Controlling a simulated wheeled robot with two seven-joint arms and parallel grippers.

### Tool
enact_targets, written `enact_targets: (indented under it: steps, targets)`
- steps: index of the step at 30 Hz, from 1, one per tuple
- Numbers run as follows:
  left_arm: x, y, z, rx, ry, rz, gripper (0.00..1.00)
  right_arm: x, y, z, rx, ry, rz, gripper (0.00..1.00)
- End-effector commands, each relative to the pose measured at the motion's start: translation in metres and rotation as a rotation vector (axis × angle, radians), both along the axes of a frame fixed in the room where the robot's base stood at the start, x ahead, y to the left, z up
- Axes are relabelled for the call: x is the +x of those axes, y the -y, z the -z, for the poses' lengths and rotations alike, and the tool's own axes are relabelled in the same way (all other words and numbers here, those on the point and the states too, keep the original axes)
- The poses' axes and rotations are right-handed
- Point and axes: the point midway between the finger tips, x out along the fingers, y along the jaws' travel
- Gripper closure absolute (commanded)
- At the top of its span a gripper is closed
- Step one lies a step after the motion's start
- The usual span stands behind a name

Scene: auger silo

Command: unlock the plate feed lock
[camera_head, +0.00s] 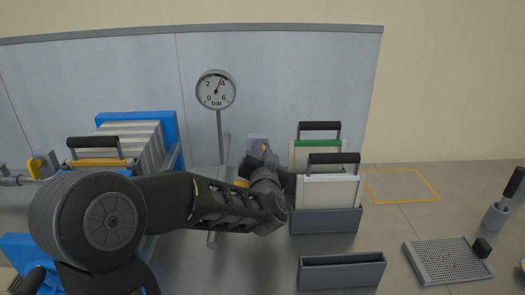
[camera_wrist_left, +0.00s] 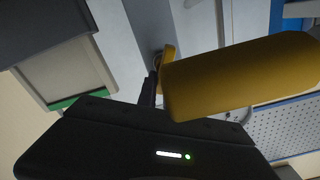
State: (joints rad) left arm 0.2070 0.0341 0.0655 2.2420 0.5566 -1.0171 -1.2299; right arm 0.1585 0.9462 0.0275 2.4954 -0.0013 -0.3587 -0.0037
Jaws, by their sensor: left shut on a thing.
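A yellow handle (camera_wrist_left: 240,75) fills the middle right of the left wrist view, close to the camera. In the head view only a small yellow patch (camera_head: 242,183) shows beside my left gripper (camera_head: 264,163). A small grey-purple block (camera_head: 257,142) stands just behind the gripper. My left gripper is shut on the yellow handle; its dark body (camera_wrist_left: 150,140) covers the bottom of the wrist view, and the fingertips are largely hidden. I cannot tell from these frames whether the lock is turned. My right gripper is not in view.
A plate rack with a blue frame (camera_head: 138,118) stands left, partly behind my arm. Plates with black handles sit in a grey holder (camera_head: 325,220) at right. An empty grey bin (camera_head: 341,270), a perforated tray (camera_head: 447,262) and a cup (camera_head: 495,217) stand nearby. A gauge (camera_head: 216,89) stands behind.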

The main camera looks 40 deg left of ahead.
Motion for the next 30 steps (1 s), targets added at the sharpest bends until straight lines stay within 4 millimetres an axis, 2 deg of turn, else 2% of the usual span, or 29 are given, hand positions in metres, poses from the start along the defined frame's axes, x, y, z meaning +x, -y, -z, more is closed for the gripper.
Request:
enact_targets:
  steps: [18, 30]
  targets:
    - [-0.005, -0.007, 0.001, -0.324, 0.244, -0.001, 1.00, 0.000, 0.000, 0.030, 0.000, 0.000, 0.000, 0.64]
    - [-0.007, -0.009, 0.000, -0.428, 0.321, -0.002, 1.00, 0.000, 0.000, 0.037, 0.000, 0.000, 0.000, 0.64]
